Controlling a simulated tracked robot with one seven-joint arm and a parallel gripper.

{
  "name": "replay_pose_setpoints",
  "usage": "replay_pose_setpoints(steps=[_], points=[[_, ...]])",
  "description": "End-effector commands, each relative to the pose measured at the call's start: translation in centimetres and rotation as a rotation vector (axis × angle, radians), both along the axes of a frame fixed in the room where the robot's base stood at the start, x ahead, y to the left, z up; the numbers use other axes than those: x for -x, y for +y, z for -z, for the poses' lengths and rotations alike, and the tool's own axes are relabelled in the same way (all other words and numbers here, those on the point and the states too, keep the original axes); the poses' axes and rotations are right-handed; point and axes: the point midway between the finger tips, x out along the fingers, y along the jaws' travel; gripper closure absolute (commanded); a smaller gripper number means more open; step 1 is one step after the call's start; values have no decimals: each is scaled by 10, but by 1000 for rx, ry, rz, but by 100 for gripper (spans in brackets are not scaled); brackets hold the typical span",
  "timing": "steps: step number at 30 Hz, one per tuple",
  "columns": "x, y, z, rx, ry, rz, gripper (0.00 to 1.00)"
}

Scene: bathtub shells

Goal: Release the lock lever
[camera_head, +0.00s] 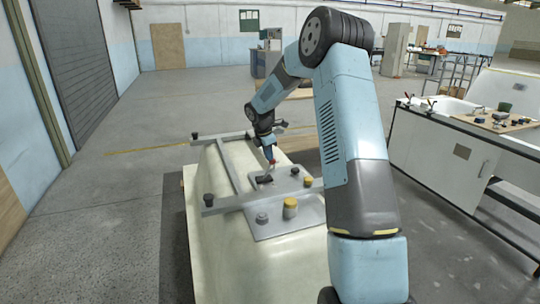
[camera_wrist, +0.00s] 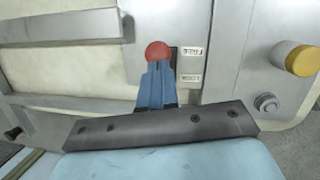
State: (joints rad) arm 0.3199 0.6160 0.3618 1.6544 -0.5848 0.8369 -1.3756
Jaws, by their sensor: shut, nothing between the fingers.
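The lock lever shows as a round red knob (camera_wrist: 158,52) in the wrist view, beside a dark slot and two small labels on a grey metal plate (camera_wrist: 228,75). My gripper (camera_wrist: 158,68) has its blue fingers together, with the tips at the lower edge of the knob. I cannot tell whether they touch it. The lever's shaft is hidden. In the head view my gripper (camera_head: 269,157) points down over the plate (camera_head: 265,227) on the pale tub shell (camera_head: 225,262), with a bit of red at its tip.
A yellow knob (camera_wrist: 303,60) and a grey round knob (camera_wrist: 266,102) stand right of the fingers. A grey frame (camera_head: 228,165) with black knobs lies across the shell. The floor at left is clear.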

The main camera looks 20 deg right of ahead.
Motion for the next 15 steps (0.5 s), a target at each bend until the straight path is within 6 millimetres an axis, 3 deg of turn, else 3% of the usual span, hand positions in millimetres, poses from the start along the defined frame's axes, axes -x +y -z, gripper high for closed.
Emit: replay_pose_setpoints(steps=[9,15], points=[[1,-2,2,2,4,3,100],[3,15,-10,3,2,-1,100]])
